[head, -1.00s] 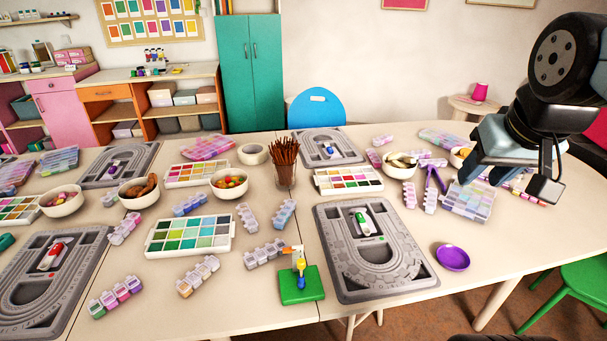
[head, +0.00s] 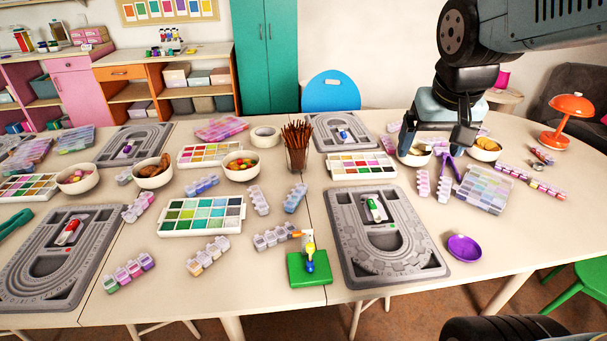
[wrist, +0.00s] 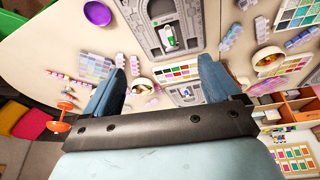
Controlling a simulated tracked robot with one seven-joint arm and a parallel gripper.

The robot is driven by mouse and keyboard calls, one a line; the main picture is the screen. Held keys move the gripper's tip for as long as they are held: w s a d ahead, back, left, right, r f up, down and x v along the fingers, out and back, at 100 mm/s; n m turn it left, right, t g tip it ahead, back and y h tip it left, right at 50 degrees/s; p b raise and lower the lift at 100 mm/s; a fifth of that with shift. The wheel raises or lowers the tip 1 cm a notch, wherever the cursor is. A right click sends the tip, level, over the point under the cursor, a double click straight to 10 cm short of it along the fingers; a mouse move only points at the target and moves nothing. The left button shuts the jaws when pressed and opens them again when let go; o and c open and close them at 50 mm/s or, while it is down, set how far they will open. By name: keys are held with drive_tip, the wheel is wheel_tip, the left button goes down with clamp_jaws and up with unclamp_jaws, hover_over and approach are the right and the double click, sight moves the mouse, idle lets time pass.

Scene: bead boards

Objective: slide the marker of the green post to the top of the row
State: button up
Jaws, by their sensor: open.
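The grey bead board (head: 432,262) near the front of the table holds a small green-and-white marker (head: 375,208) in the slot of its inner panel. A small green spot (head: 391,225) shows on the panel below right of it. The same marker is in the wrist view (wrist: 169,40), at the top, beyond my fingers. My gripper (head: 436,140) is open and empty, above the table behind and right of that board. Its two fingers also show in the wrist view (wrist: 160,84), apart from the board and marker.
Other grey boards carry a red marker (head: 69,232), a purple marker (head: 127,150) and a blue marker (head: 343,133). A pencil cup (head: 297,158), white bowls and a bead palette (head: 360,167) stand near the board. A purple dish (head: 464,248) lies right of it.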

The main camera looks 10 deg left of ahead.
drive_tip(key=w+a+f+n+g, duration=0.1)
drive_tip(key=w+a+f, duration=0.2)
drive_tip(key=a, duration=0.3)
drive_tip(key=w+a+f+g, duration=0.1)
drive_tip(key=w+a+f, duration=0.1)
drive_tip(key=a+f, duration=0.3)
drive_tip(key=g, duration=0.2)
approach(303, 231)
drive_tip(key=shift+n, duration=0.4)
drive_tip(key=f, duration=0.8)
drive_tip(key=shift+w+d+f, duration=0.1)
drive_tip(key=shift+w+f, duration=0.15)
drive_tip(key=shift+f, duration=0.1)
drive_tip(key=c, duration=1.1)
drive_tip(key=shift+f, duration=2.25)
drive_tip(key=o, duration=1.1)
